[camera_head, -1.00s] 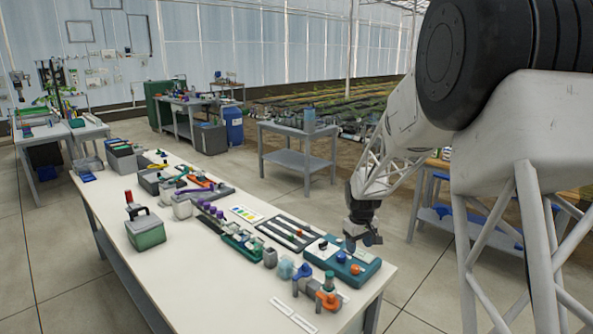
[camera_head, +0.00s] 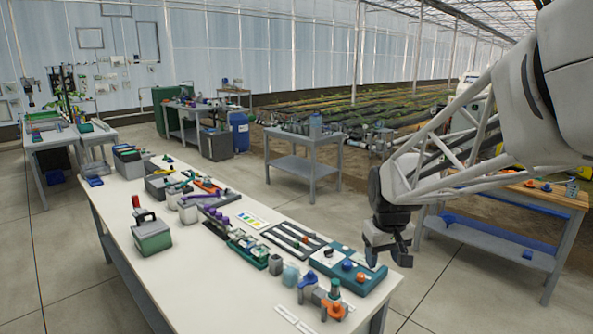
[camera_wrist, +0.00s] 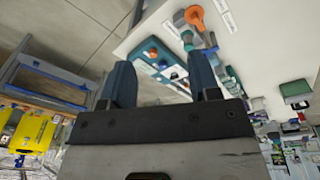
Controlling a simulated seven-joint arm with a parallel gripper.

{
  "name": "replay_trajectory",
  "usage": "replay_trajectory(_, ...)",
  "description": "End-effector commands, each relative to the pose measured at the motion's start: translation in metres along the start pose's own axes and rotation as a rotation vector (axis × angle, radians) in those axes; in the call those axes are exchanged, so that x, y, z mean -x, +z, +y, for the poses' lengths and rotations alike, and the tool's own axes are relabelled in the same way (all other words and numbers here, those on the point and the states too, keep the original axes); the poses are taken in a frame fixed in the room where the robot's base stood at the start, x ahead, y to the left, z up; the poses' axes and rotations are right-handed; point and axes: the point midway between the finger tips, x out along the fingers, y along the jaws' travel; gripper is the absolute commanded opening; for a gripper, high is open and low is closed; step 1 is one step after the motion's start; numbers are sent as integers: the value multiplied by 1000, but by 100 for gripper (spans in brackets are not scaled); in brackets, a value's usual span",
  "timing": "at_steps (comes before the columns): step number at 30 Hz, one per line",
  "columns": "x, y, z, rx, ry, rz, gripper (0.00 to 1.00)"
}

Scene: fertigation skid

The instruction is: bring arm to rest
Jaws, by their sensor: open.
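My gripper (camera_head: 392,254) hangs just off the right edge of the long white workbench (camera_head: 190,270), beside the teal panel with blue and orange knobs (camera_head: 343,270). Its fingers point down in the head view. In the wrist view my gripper (camera_wrist: 165,85) shows two dark blue fingers spread apart with nothing between them. The teal panel (camera_wrist: 163,68) lies beyond the fingers there. My arm reaches in from the upper right of the head view.
Valve fittings with blue and orange handles (camera_head: 322,292) stand at the bench's near end. A green-grey box (camera_head: 152,235) sits on its left. A wooden-topped bench (camera_head: 545,194) stands at right, and a grey cart (camera_head: 303,165) behind. Floor between benches is clear.

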Motion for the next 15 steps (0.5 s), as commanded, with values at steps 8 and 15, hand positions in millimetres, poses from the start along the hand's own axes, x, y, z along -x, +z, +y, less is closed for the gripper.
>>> replay_trajectory(8, 29, 62, -17, -61, 2, 28, 56)
replay_trajectory(15, 44, 114, -32, -115, 2, 51, 56)
